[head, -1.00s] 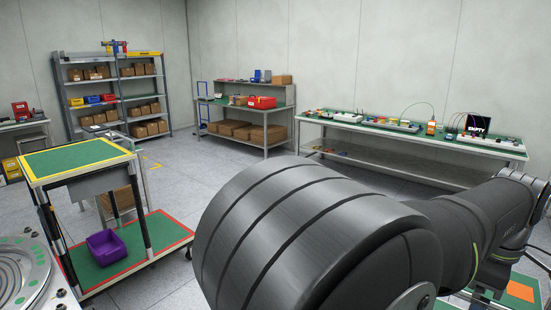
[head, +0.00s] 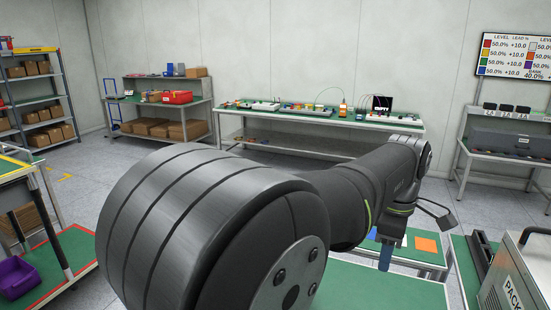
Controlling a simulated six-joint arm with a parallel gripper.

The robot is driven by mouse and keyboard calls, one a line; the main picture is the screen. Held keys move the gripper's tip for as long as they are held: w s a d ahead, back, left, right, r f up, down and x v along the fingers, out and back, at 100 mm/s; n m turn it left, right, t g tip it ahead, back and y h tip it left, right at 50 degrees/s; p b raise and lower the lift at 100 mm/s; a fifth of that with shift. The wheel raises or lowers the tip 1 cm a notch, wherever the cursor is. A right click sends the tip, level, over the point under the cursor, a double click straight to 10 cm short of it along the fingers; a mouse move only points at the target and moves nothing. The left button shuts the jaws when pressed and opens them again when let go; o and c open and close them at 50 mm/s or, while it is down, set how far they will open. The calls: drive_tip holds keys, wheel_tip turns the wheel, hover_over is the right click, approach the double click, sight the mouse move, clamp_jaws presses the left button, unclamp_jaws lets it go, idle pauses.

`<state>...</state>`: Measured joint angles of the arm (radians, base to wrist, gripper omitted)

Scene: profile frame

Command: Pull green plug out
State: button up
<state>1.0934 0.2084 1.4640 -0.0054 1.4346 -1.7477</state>
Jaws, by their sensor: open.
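I cannot make out a green plug in the head view. Small coloured parts and boards lie on the green-topped bench (head: 395,124) along the back wall, too small to tell apart. My dark arm fills the middle foreground and reaches to the right. My gripper (head: 387,255) is partly seen at its far end, pointing down beside a nearer green-topped table (head: 362,286), with a blue piece at its tip. It is open, and I see nothing held in it. The large arm joint hides much of the area below and behind it.
A box marked PACK (head: 519,290) stands at the lower right. A grey case (head: 508,143) sits on a right-hand bench below a wall screen (head: 515,57). Open floor lies between the benches.

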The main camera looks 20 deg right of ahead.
drive_tip(key=w+a+r+m+t+h, duration=0.1)
drive_tip(key=w+a+r+m+t, duration=0.1)
drive_tip(key=w+a+r+m, duration=0.55)
drive_tip(key=w+a+r+m+t+h, duration=0.1)
drive_tip(key=w+a+r+m+h, duration=0.1)
drive_tip(key=w+a+r+m, duration=0.6)
drive_tip(key=shift+m, duration=0.55)
drive_tip(key=x, duration=0.6)
drive_tip(key=w+d+x, duration=0.1)
drive_tip(key=x, duration=0.6)
drive_tip(key=w+r+x, duration=0.1)
drive_tip(key=x, duration=0.6)
drive_tip(key=shift+w+d+r, duration=0.2)
drive_tip(key=shift+d, duration=0.15)
drive_tip(key=shift+c, duration=0.4)
clamp_jaws()
